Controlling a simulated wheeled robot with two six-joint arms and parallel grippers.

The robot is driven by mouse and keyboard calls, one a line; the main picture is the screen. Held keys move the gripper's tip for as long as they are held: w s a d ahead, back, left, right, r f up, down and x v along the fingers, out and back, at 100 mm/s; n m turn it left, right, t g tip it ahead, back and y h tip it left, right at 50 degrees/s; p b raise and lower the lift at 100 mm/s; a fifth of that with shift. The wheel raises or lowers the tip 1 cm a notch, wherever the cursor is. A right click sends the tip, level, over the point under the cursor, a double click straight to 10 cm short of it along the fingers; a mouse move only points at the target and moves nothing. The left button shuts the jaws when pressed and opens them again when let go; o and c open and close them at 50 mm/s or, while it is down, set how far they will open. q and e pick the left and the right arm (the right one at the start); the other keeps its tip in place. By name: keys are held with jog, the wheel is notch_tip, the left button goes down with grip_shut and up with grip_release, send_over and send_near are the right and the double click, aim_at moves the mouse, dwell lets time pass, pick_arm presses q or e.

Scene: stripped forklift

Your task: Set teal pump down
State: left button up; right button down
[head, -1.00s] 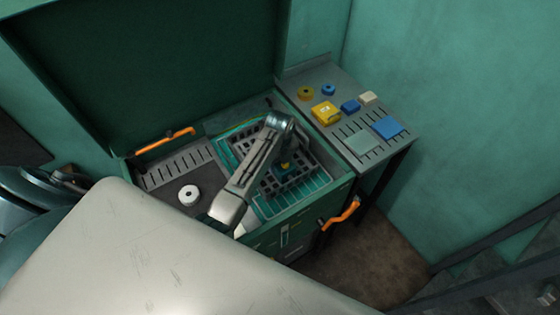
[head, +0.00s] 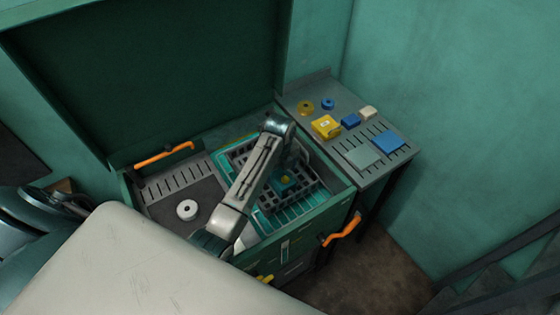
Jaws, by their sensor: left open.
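The teal pump (head: 283,186), a small teal block with a yellow spot on top, sits in a grey slotted crate (head: 268,206) inside the green cabinet's open top. The crate stands on a teal ribbed tray (head: 262,225). A narrow gap seems to lie between fingertips and pump. My right gripper is not in view.
A white ring (head: 187,210) lies left of my forearm. The raised green lid (head: 150,70) stands behind. Orange handles (head: 165,154) mark the cabinet's edges. The side table (head: 340,90) holds a yellow box (head: 325,126), blue blocks, rings and flat pads.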

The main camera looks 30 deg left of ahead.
aim_at(280, 174)
pick_arm(q)
notch_tip(280, 174, up, 6)
jog(key=shift+f+b, duration=0.2)
jog(key=shift+b, duration=0.7)
jog(key=shift+r+p, duration=0.8)
jog(key=shift+r, duration=0.45)
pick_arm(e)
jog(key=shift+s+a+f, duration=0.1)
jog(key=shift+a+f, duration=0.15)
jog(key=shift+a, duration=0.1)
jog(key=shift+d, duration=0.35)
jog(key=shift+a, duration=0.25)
